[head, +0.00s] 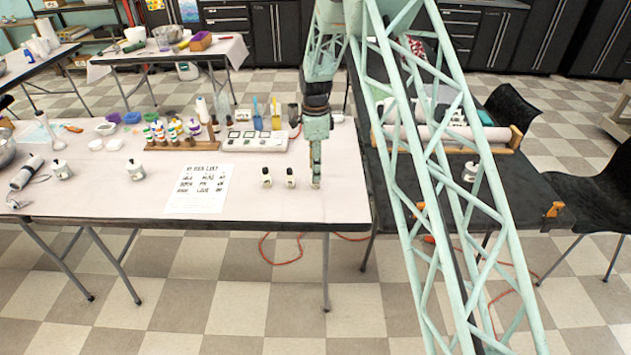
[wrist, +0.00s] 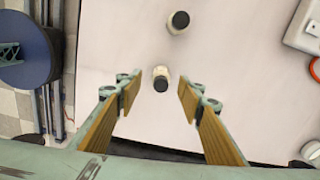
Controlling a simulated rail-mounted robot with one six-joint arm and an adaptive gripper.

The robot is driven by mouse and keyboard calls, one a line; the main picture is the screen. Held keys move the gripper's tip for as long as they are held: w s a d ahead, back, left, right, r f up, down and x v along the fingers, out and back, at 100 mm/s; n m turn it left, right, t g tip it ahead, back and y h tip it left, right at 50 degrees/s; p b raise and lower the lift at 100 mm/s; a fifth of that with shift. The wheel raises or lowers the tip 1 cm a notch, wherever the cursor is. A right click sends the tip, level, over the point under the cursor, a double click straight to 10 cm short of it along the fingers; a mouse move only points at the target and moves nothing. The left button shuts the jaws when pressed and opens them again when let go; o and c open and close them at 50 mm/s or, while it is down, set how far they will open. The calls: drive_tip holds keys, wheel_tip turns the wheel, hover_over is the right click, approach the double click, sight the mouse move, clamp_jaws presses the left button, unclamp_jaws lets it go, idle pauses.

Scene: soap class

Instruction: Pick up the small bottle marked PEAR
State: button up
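Two small white bottles with black caps stand upright on the table, a left one (head: 266,179) and a right one (head: 291,179). No label can be read, so I cannot tell which is marked PEAR. My gripper (head: 316,184) is low over the table, just right of the right bottle. In the wrist view my gripper (wrist: 160,95) is open and empty. The right bottle (wrist: 161,78) shows just beyond the gap between its fingertips, and the left bottle (wrist: 178,23) is farther up. Whether the fingers touch anything is not visible; they appear clear.
A printed sheet (head: 199,189) lies left of the bottles. Other bottles (head: 62,169) (head: 135,169) stand farther left. A white device (head: 256,142) and a wooden rack (head: 183,144) are behind. Part of another pale object (wrist: 311,152) shows at lower right in the wrist view. A dark table (head: 390,205) adjoins on the right.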

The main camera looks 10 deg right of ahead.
drive_tip(key=shift+f, duration=0.25)
drive_tip(key=shift+w+d+f+b, duration=0.1)
drive_tip(key=shift+f+b, duration=0.25)
drive_tip(key=shift+f, duration=0.95)
drive_tip(key=shift+d+f+b, duration=0.1)
drive_tip(key=shift+f+b, duration=0.2)
drive_tip(key=shift+f, duration=0.95)
drive_tip(key=shift+c, duration=0.6)
drive_tip(key=c, duration=0.8)
